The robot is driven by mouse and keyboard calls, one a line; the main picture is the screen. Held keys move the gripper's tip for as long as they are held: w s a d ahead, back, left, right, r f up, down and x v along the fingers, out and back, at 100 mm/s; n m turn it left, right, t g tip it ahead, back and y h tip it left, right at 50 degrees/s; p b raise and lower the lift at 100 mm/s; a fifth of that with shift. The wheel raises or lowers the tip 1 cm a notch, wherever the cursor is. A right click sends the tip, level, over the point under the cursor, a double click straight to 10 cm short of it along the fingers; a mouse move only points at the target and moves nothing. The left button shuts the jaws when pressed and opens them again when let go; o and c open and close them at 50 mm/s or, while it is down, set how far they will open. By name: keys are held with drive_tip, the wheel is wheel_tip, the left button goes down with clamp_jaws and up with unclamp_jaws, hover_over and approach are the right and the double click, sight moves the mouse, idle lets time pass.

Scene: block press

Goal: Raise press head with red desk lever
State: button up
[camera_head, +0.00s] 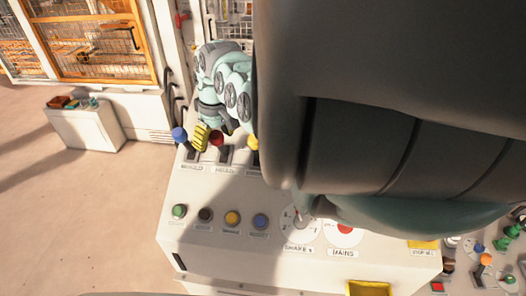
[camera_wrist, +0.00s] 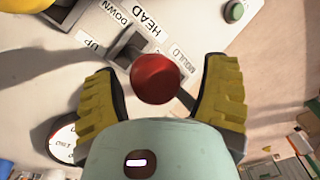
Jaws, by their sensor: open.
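The red lever knob (camera_wrist: 157,78) is a round red ball in the wrist view, between the two yellow fingers of my open gripper (camera_wrist: 160,72). In the head view the red knob (camera_head: 216,139) stands at the back of the desk, just right of one yellow finger (camera_head: 201,137). The other finger is hard to make out there. I cannot tell which way the lever is tilted. The press head is not visible.
A blue lever knob (camera_head: 179,134) stands left of the red one, and a yellow knob (camera_head: 252,143) stands right, partly hidden by my arm. Several push buttons (camera_head: 232,218) and dials line the desk front (camera_head: 215,250). My arm hides much of the right side.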

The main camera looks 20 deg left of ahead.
wheel_tip(320, 180, up, 12)
drive_tip(key=d, duration=0.1)
drive_tip(key=shift+w, duration=0.25)
drive_tip(key=shift+d, duration=0.1)
idle(0.4)
